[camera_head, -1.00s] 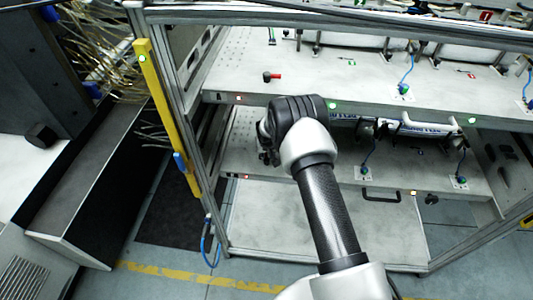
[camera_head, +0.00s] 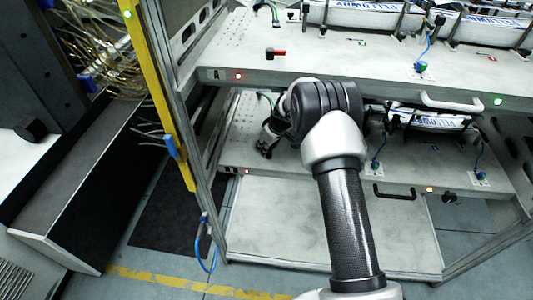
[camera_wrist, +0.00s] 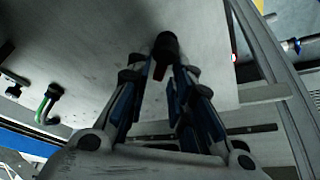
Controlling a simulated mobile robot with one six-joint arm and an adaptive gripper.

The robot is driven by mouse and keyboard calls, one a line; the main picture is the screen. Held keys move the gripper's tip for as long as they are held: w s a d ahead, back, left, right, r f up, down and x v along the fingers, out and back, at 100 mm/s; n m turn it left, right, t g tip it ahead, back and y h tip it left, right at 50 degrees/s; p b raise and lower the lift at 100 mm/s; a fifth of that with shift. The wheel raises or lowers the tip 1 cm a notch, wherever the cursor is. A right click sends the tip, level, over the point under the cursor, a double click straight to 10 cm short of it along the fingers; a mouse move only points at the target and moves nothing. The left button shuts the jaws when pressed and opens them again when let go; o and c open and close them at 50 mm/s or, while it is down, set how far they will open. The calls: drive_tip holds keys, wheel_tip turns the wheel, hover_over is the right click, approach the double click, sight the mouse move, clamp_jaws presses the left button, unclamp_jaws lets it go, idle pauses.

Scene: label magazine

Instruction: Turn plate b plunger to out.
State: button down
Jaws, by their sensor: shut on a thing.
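Plate b (camera_head: 330,178) is the lower shelf plate, under the plate marked A (camera_head: 340,72). My gripper (camera_head: 268,148) reaches over its left part, and my arm covers much of that spot in the head view. In the wrist view, plate b (camera_wrist: 105,60) fills the background. A dark plunger knob (camera_wrist: 165,42) stands at the tips of my gripper (camera_wrist: 167,78), whose fingers are closed in on it. The way the plunger's handle points is hard to make out. In the head view the knob is hidden behind my gripper.
Plate A carries a red-handled plunger (camera_head: 276,53) and a front handle (camera_head: 452,103). Plate b has a dark front handle (camera_head: 393,192). A yellow post (camera_head: 158,90) stands at the left. A green hose (camera_wrist: 45,105) is left in the wrist view.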

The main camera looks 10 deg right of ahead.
drive_tip(key=shift+n+b, duration=0.4)
drive_tip(key=c, duration=1.7)
unclamp_jaws()
drive_tip(key=shift+a, duration=0.1)
drive_tip(key=shift+r, duration=0.15)
drive_tip(key=s+d, duration=0.2)
drive_tip(key=s, duration=0.1)
drive_tip(key=s+d, duration=0.3)
drive_tip(key=s+d+r, duration=0.1)
drive_tip(key=s+d, duration=0.1)
drive_tip(key=s, duration=0.2)
drive_tip(key=shift+s+d, duration=0.1)
drive_tip(key=shift+d, duration=0.05)
